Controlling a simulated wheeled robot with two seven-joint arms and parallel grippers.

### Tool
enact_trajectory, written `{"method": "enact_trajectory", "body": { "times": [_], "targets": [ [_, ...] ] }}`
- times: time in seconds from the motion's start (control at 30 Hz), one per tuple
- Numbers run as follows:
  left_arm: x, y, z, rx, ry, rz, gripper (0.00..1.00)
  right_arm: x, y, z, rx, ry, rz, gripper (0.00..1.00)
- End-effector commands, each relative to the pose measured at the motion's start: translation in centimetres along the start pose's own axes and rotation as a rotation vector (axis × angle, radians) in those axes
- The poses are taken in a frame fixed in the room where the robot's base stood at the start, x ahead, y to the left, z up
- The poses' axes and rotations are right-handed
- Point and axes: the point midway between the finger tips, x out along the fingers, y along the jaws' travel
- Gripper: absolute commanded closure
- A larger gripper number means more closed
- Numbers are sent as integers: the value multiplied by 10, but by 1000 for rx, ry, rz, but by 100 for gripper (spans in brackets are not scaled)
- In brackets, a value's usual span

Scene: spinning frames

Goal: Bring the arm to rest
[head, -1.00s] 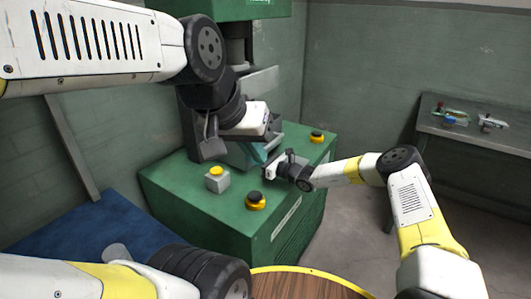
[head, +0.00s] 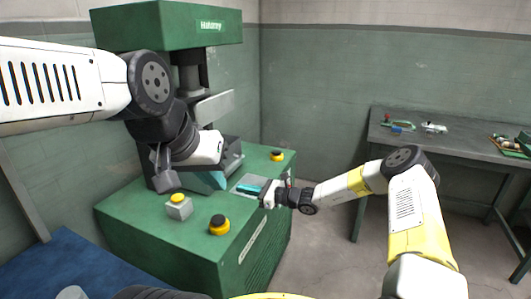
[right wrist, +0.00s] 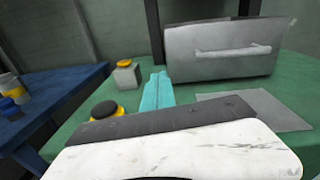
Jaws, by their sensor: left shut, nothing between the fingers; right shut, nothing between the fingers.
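My left arm comes in from the left in the head view and bends down at the green press. My right arm reaches in from the right. Its gripper (head: 246,188) is over the right part of the green press bed, pointing left, with its teal fingers shut and empty. In the right wrist view the same teal fingers (right wrist: 157,82) lie together above the green top. I cannot tell how high they are above it.
The green press (head: 170,25) has a yellow button on a grey box (head: 179,208), a black-and-yellow button (head: 219,226) and another knob (head: 277,155). A blue table (head: 55,270) is at the lower left. A grey workbench (head: 455,148) with tools stands right. Floor between is clear.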

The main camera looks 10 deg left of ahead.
Motion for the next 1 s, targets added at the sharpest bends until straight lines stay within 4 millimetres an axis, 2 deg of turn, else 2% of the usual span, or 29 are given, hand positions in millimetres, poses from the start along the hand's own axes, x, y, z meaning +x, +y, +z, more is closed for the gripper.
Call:
{"method": "enact_trajectory", "body": {
  "times": [0.03,0.27,0.47,0.67,1.0],
  "targets": [
    [0,0,0,0,0,0,100,-2,6,16,-70,24,41,100],
    [0,0,0,0,0,0,100,-34,49,78,-456,188,279,100],
    [0,0,0,0,0,0,100,-80,83,123,-772,344,467,100],
    [0,0,0,0,0,0,100,-139,111,167,-1057,508,624,100],
    [0,0,0,0,0,0,100,-252,161,237,-1466,795,817,100]
  ]
}}
